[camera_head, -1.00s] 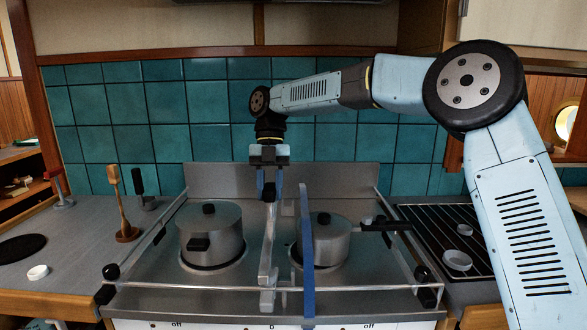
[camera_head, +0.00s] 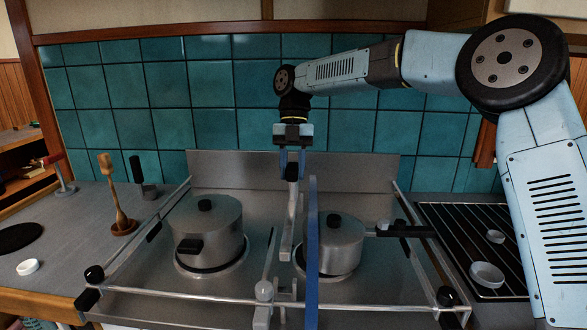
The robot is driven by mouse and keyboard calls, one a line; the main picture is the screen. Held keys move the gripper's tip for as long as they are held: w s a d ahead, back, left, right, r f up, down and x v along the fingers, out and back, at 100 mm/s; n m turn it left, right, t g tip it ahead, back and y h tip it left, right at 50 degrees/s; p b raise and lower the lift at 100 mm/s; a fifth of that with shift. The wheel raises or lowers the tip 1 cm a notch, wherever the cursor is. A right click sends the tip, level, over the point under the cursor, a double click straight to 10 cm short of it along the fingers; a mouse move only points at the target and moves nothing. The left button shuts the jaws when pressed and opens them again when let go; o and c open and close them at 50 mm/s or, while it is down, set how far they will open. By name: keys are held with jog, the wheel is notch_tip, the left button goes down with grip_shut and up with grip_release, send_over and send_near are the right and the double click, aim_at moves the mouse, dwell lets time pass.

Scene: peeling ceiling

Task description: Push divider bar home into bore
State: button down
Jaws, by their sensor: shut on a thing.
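My gripper (camera_head: 291,172) is above the back middle of the stove, fingers pointing down. It is shut on the top of a pale grey divider bar (camera_head: 288,225), which hangs nearly upright between the two pots. Its lower end shows near the left side of the right pot. A second grey bar (camera_head: 268,262) with a round knob (camera_head: 264,290) runs to the front rail (camera_head: 205,297), left of the held bar. A blue bar (camera_head: 313,250) stands just to the right, from back to front in the picture. I cannot make out the bore.
A lidded pot (camera_head: 208,238) stands on the left burner and another pot (camera_head: 334,246) on the right, its handle pointing right. Side rails edge the stove. A grill rack (camera_head: 460,250) with white bowls is at right; a wooden utensil (camera_head: 118,205) stands left.

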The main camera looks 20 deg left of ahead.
aim_at(292, 200)
jog(key=shift+s, duration=0.15)
jog(key=shift+f, duration=2.75)
jog(key=shift+s+f, duration=0.15)
jog(key=shift+f, duration=1.6)
jog(key=c, duration=0.7)
grip_release()
